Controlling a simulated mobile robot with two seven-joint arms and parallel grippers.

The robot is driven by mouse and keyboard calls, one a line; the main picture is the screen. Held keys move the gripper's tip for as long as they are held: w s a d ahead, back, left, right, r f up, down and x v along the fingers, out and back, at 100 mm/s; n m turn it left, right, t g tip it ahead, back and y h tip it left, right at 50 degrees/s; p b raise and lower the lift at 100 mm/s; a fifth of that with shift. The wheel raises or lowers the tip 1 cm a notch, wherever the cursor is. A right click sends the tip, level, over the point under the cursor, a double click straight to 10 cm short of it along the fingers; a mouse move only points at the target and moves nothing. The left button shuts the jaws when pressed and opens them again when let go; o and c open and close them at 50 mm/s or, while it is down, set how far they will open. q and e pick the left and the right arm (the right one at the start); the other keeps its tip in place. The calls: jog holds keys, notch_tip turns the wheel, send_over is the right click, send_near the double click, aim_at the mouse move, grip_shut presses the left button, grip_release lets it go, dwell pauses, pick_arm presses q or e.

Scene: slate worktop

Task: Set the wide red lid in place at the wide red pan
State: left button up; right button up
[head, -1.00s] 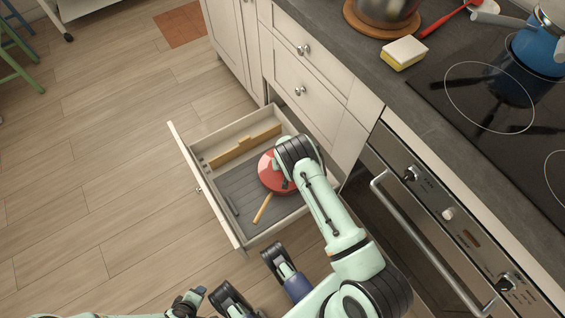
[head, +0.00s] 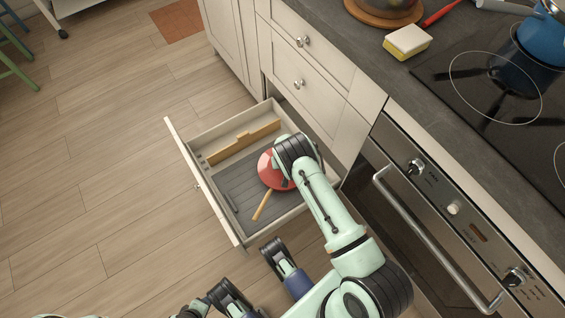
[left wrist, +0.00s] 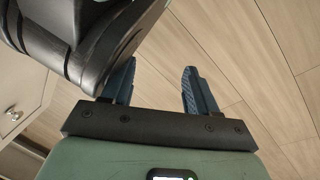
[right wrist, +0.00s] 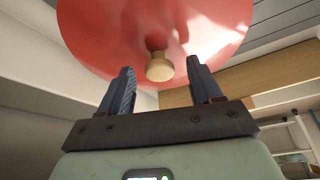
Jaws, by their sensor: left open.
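The wide red lid (head: 268,172) lies in the open drawer (head: 217,212), partly hidden under my right arm in the head view. In the right wrist view the lid (right wrist: 110,35) fills the top, with its pale round knob (right wrist: 159,68) facing my right gripper (right wrist: 160,70). That gripper is open, its fingers on either side of the knob with gaps showing. My left gripper (left wrist: 158,76) is open and empty above the wood floor. I cannot make out a wide red pan in any view.
A wooden stick-like utensil (head: 262,206) and a wooden divider (head: 243,141) are in the drawer. On the worktop are a sponge (head: 407,42), a pot on a wooden trivet (head: 372,18), and a blue pot (head: 540,42) on the hob. The oven handle (head: 430,235) juts out.

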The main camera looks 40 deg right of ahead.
pick_arm(q)
jog(key=w+r+t+p, duration=0.2)
jog(key=w+r+p, duration=0.1)
jog(key=w+r, duration=0.2)
jog(key=shift+m+g+h, duration=0.3)
jog(key=shift+g, duration=0.5)
jog(key=s+d, duration=0.1)
jog(key=s+d+r+p, duration=0.1)
jog(key=s, duration=0.1)
jog(key=s+d+r+p, duration=0.1)
jog(key=shift+s+r, duration=0.15)
jog(key=shift+r, duration=0.05)
pick_arm(e)
jog(key=v, duration=1.3)
jog(key=shift+r, duration=0.15)
